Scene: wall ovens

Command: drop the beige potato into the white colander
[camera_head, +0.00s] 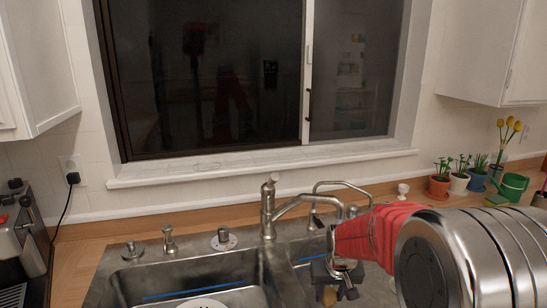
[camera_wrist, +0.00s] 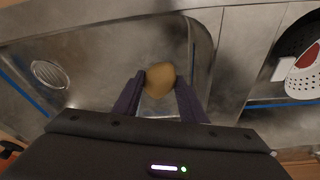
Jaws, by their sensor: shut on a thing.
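My gripper (camera_wrist: 159,82) is shut on the beige potato (camera_wrist: 160,78), which sits between its two dark fingers in the wrist view. In the head view my gripper (camera_head: 338,290) hangs over the right basin, and only a small part of the potato (camera_head: 329,297) shows. The white colander (camera_wrist: 301,85), with small holes and something red in it, is at the right edge of the wrist view, in the other basin and away from the potato. In the head view only the top of the colander (camera_head: 203,304) shows in the left basin.
A divider (camera_head: 268,278) separates the two steel basins. A faucet (camera_head: 268,205) stands behind them, with a second thinner tap beside it. A round drain (camera_wrist: 50,74) lies in the basin below my gripper. Potted plants (camera_head: 459,180) stand at right.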

